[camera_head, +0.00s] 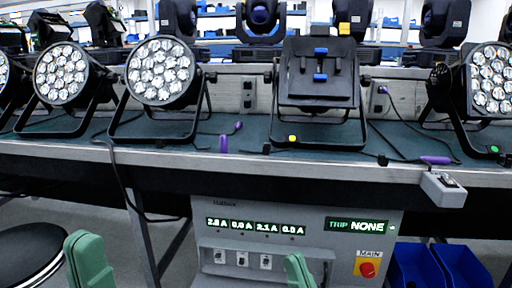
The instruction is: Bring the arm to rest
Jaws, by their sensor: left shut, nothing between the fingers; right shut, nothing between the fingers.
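My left gripper (88,260), green, shows at the bottom left, below the bench edge and in front of it. It is shut and empty. My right gripper (298,270), also green, shows at the bottom centre in front of the grey power unit. It is shut and empty, with only its upper part in view. Both are apart from the lamps. The rest of both arms is out of view.
A workbench (230,157) holds several par cans, including one at the left (162,70) and one at the right (490,80). A dark panel fixture (318,90) stands between. Below are the power unit (225,245), a stool (30,250) and blue bins (415,265). Cables hang down at left.

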